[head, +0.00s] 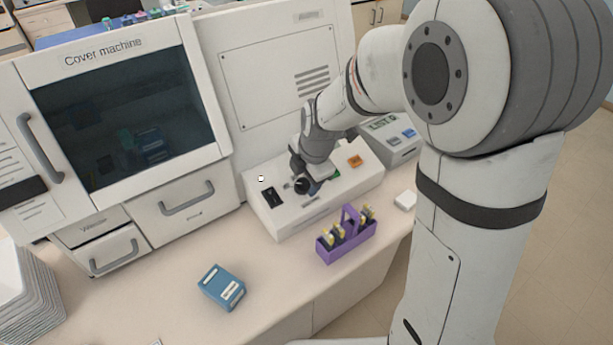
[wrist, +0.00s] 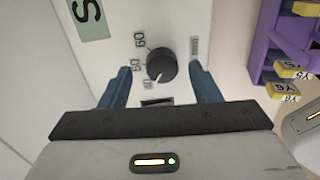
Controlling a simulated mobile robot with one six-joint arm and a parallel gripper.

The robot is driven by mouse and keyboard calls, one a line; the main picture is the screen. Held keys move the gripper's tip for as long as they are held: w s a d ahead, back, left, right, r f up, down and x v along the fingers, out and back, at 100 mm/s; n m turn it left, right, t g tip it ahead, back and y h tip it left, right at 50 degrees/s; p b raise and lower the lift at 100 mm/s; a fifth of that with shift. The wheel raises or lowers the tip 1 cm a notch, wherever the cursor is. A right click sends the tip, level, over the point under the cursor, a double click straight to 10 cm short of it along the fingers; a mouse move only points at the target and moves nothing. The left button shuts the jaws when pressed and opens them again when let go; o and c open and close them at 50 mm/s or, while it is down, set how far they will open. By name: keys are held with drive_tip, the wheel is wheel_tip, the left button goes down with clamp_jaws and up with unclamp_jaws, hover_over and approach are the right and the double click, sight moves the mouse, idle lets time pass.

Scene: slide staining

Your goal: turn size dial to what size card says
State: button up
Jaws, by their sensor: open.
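The size dial is a round black knob (wrist: 161,66) on the white machine panel, with printed numbers around its left side and "mm" to its right. The numbers look like 60, 50 and another too small to read surely. A pale mark on the knob seems to point down-left. My gripper (wrist: 163,86) is open, with one blue-grey finger on each side of the knob and gaps between. In the head view my gripper (head: 308,176) is over the panel by the dial (head: 302,186). I cannot identify the size card surely; a green label (wrist: 88,14) is cut off.
A purple carrier (head: 346,243) with yellow-topped items stands in front of the white machine (head: 318,215). A blue box (head: 221,287) lies on the counter. The cover machine (head: 125,110) stands at left.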

drive_tip(key=shift+x, duration=0.9)
drive_tip(key=c, duration=0.9)
drive_tip(key=shift+d, duration=0.3)
drive_tip(key=shift+c, duration=0.5)
drive_tip(key=shift+a, duration=0.15)
